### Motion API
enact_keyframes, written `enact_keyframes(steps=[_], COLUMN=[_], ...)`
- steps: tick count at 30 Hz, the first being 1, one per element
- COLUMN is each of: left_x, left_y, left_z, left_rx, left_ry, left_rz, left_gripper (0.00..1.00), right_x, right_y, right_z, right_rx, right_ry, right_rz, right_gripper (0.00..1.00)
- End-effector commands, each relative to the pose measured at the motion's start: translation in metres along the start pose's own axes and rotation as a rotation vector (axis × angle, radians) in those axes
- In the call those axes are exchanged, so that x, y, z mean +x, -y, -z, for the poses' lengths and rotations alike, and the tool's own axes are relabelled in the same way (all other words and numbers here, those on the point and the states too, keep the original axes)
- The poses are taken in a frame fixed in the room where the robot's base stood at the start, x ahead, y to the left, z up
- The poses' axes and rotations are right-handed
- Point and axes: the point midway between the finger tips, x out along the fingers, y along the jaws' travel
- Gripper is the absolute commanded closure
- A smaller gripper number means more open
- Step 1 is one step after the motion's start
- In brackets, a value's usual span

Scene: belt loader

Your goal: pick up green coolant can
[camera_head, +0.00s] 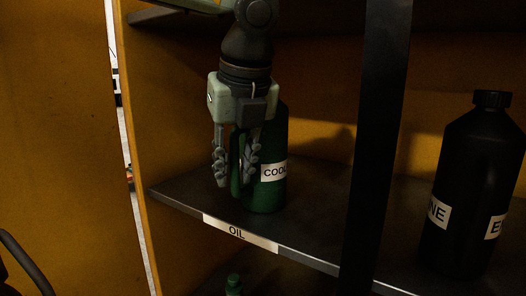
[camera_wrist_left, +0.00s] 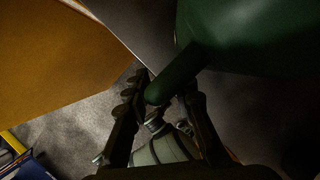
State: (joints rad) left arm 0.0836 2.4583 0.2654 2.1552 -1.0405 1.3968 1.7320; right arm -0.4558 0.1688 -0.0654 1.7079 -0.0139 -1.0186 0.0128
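The green coolant can (camera_head: 266,196) stands upright on the dark shelf, with a white label reading "COOL" partly hidden. My left gripper (camera_head: 236,168) points down in front of it, with its fingers on either side of the can's green handle. In the left wrist view the handle (camera_wrist_left: 178,76) runs between the two fingertips (camera_wrist_left: 163,92), and the can body (camera_wrist_left: 250,35) fills the upper right. The fingers look spread, with a gap beside the handle; contact is hard to make out. My right gripper is not in view.
A black bottle (camera_head: 470,190) labelled in white stands on the shelf at the right. A dark upright post (camera_head: 375,150) separates it from the can. The shelf edge (camera_head: 310,259) carries an "OIL" label (camera_head: 238,233). A small green-capped item (camera_head: 233,284) sits below. An orange wall (camera_head: 60,150) is at left.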

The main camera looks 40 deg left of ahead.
Motion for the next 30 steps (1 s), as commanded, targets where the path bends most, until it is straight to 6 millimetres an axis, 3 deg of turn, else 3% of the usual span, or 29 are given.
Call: enact_keyframes(steps=[6, 12, 25, 30], left_x=[0.002, 0.001, 0.0, -0.011], left_y=[0.0, 0.0, 0.001, 0.001], left_z=[0.0, 0.0, -0.001, -0.005], left_rx=[0.0, 0.0, -0.001, -0.003], left_ry=[0.0, 0.0, 0.002, 0.003], left_rz=[0.001, 0.001, 0.003, 0.005], left_gripper=[0.76, 1.0, 1.0, 1.0], right_x=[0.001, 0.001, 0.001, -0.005], right_y=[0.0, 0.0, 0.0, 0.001], right_z=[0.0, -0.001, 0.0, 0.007], right_rx=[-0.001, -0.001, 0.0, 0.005], right_ry=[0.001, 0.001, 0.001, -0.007], right_rz=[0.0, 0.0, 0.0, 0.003], right_gripper=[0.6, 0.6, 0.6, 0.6])
